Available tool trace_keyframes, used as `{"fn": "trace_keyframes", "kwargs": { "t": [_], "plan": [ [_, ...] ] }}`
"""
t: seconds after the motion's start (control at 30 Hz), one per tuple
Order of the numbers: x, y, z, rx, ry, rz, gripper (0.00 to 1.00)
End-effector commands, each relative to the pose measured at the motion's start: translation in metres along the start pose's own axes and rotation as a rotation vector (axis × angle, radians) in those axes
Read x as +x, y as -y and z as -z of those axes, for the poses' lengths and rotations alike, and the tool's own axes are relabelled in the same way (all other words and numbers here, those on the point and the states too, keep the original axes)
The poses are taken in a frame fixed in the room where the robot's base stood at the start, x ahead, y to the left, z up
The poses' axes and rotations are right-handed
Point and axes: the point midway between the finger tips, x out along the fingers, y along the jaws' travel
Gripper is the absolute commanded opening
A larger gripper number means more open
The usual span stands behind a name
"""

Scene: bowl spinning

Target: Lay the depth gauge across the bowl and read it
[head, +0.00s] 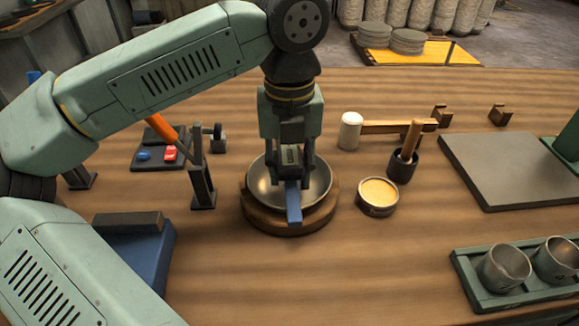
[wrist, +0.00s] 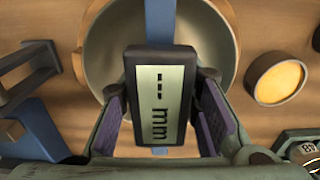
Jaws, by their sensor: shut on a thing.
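The metal bowl (head: 318,186) sits in a round wooden ring (head: 262,222) at the middle of the bench. My gripper (head: 290,170) is above the bowl, shut on the depth gauge (head: 293,205). The gauge has a blue bar and a dark display housing. In the wrist view the gauge's display (wrist: 157,105) sits between my gripper's purple pads (wrist: 160,115), and it shows dashes and "mm". The blue bar runs over the bowl (wrist: 105,50) in that view. I cannot tell whether the bar touches the rim.
A small dish of yellow material (head: 378,193) and a dark pot with a wooden handle (head: 402,163) stand right of the bowl, near a mallet (head: 375,127). Dark posts (head: 201,185) and a blue block (head: 140,250) are left. A tray with metal cups (head: 505,267) is front right.

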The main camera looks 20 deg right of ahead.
Motion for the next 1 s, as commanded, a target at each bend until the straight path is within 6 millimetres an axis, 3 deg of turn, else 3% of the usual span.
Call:
{"fn": "trace_keyframes", "kwargs": {
  "t": [0.13, 0.17, 0.5, 0.83, 1.0],
  "plan": [
    [-0.001, 0.000, 0.000, 0.000, 0.000, 0.000, 0.00],
    [-0.001, 0.000, 0.000, 0.000, 0.001, 0.000, 0.30],
    [0.000, 0.000, 0.000, 0.000, 0.000, 0.000, 0.53],
    [-0.002, 0.000, 0.000, 0.000, 0.000, -0.001, 0.53],
    [-0.022, 0.000, -0.001, -0.002, 0.002, -0.002, 0.53]
  ]
}}
